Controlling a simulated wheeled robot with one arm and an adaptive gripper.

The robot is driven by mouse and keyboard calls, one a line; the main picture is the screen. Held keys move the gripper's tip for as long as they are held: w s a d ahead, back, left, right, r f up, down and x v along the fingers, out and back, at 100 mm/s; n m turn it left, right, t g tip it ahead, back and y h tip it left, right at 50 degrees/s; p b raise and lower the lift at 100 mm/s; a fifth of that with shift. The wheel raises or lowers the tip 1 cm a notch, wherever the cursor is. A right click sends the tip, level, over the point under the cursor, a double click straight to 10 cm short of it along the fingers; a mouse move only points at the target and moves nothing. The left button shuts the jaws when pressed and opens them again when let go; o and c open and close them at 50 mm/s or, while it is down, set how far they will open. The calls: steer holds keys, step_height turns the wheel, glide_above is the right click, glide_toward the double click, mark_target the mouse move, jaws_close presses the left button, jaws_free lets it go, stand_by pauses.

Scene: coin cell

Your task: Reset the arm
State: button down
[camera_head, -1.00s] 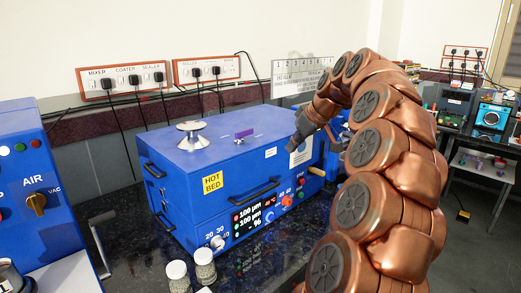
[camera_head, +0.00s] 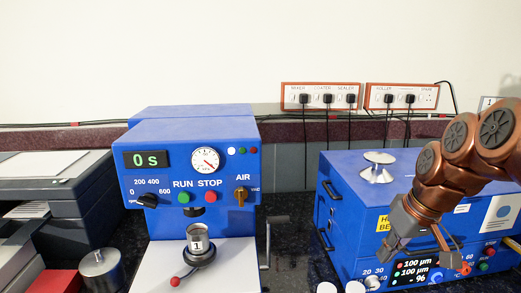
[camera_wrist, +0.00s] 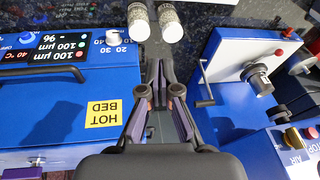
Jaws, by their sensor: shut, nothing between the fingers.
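My copper-coloured arm enters the head view from the right. My gripper (camera_head: 388,250) points down and left, in front of the blue coater box with the yellow HOT BED label (camera_head: 345,200). In the wrist view my gripper (camera_wrist: 161,70) has its two dark fingers with purplish pads converging at the tips, shut and empty. The HOT BED label (camera_wrist: 105,107) shows upside down there, left of the fingers. I cannot tell how far the fingertips are from the box in depth.
A blue mixer-like machine with RUN and STOP buttons (camera_head: 198,197) stands left of the box, with a metal cup (camera_head: 197,240) on its front. Two white-capped jars (camera_wrist: 154,22) stand beyond my fingertips. A grey printer-like unit (camera_head: 45,200) is at far left.

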steer(key=s+a+f+g+p, duration=0.1)
steer(key=s+a+f, duration=0.2)
steer(key=s, duration=0.4)
steer(key=s+a+f+m+g+h+p, duration=0.1)
steer(key=s+a+f+g, duration=0.1)
steer(key=s, duration=0.6)
steer(key=s+a+f+m+g+h+p, duration=0.1)
steer(key=s+a+f+p, duration=0.1)
steer(key=s, duration=0.5)
step_height(320, 180, down, 2)
steer(key=shift+s+a+f, duration=0.15)
steer(key=shift+s+a, duration=0.25)
steer(key=shift+a, duration=0.5)
